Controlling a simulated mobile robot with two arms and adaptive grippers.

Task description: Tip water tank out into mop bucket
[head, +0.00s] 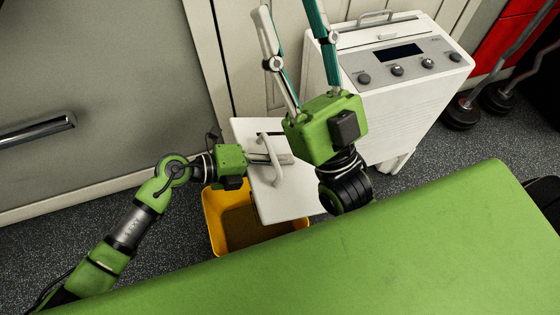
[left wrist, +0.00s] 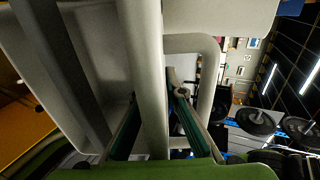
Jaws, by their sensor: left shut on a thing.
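The white water tank (head: 293,201) is out of the white machine and held over the yellow mop bucket (head: 214,222). Its broad face and bar handle (head: 268,152) face up toward the head camera. My left gripper (head: 284,159) is shut on the handle, which also runs between its fingers in the left wrist view (left wrist: 150,70). The tank covers part of the bucket's opening; no water shows, and I cannot tell whether any is pouring. My right gripper (head: 290,14) is empty, its fingers spread and pointing up, away from the tank.
The white machine (head: 425,100) with knobs and a dark display stands behind at right. A grey door (head: 100,80) is at left. Speckled floor shows around the bucket.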

